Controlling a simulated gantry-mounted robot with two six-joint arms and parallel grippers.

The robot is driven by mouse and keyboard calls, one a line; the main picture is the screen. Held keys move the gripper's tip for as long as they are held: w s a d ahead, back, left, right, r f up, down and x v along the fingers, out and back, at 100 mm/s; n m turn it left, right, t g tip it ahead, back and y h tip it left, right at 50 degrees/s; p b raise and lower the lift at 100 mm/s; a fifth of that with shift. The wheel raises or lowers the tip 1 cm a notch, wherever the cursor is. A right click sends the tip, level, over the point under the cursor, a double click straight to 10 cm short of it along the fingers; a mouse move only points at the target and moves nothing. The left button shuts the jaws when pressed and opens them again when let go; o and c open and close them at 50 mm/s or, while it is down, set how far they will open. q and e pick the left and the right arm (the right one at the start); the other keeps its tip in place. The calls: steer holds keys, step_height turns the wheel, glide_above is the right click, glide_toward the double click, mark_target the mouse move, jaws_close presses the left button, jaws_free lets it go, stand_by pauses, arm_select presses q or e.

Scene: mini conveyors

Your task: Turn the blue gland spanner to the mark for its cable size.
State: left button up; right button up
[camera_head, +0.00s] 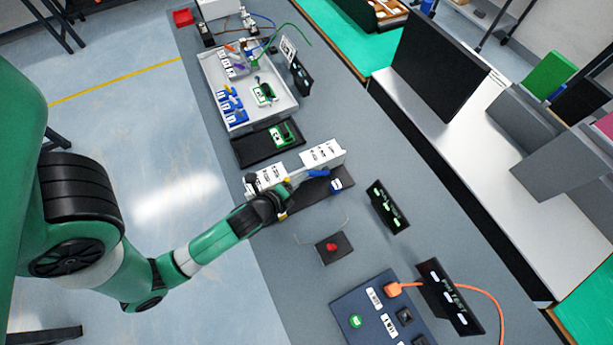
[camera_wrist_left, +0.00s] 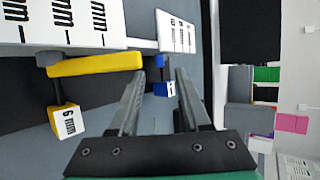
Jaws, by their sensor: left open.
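The blue gland spanner (camera_head: 315,174) is a short blue bar at the front of the right white scale panel (camera_head: 322,153) in the head view. A blue tag block with a white label (camera_head: 337,184) is beside it. In the wrist view the blue tag block (camera_wrist_left: 160,88) shows between and beyond my fingers; its label is too small to read, and the blue bar is mostly hidden. My left gripper (camera_head: 282,203) is open and empty, close to the yellow spanner (camera_wrist_left: 95,65); its fingers (camera_wrist_left: 158,95) are apart in the wrist view. My right gripper is out of view.
The yellow spanner's tag (camera_wrist_left: 67,120) reads 6 mm. The left white panel (camera_head: 265,179) has black marks. A red-knobbed black block (camera_head: 333,246), a small black sign (camera_head: 389,207) and a blue control box (camera_head: 370,310) stand nearby. Bare grey bench lies between them.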

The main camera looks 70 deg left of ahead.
mark_target(317, 173)
arm_select(q)
steer(key=b+x, duration=0.1)
steer(key=x, duration=0.4)
steer(key=shift+w+a, duration=0.1)
jaws_close()
stand_by(1.2)
